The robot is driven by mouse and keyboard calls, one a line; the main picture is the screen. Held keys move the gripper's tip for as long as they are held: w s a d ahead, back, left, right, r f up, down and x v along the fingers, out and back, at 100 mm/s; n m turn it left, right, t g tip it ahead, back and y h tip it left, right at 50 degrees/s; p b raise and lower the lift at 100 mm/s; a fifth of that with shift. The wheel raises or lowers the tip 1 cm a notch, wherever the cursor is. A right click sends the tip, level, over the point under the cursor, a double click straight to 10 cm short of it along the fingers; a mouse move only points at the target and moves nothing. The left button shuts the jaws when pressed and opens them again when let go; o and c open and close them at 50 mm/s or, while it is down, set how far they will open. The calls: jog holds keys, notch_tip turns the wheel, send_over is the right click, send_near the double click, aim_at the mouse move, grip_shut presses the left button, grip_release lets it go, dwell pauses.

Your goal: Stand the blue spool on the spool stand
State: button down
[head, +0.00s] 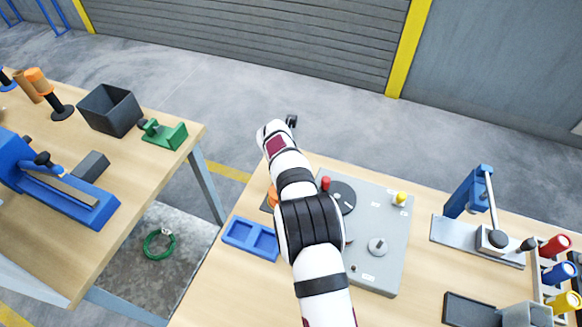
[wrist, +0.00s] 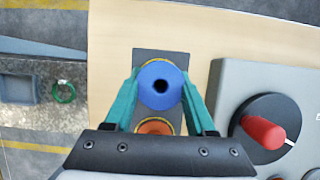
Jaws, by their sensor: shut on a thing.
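My gripper (wrist: 160,88), with teal fingers, is shut on the blue spool (wrist: 160,98) in the wrist view. The spool is seen end-on from above, its dark centre hole facing the camera. It is over a dark grey plate (wrist: 146,58), which looks like the spool stand. How far the spool's lower end is from the plate cannot be told. An orange spool (wrist: 154,127) is on the same plate, just nearer my gripper's body and partly hidden. In the head view my arm hides the gripper and blue spool; a bit of orange (head: 272,196) shows beside it.
A grey panel box (head: 385,262) with a red knob (wrist: 263,132) and dark disc stands right of the plate. A blue two-pocket tray (head: 235,236) lies at left. A blue lever press (head: 478,195) and a rack of coloured spools (head: 556,245) stand farther right.

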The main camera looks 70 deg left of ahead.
jog(key=shift+c, duration=1.1)
grip_release()
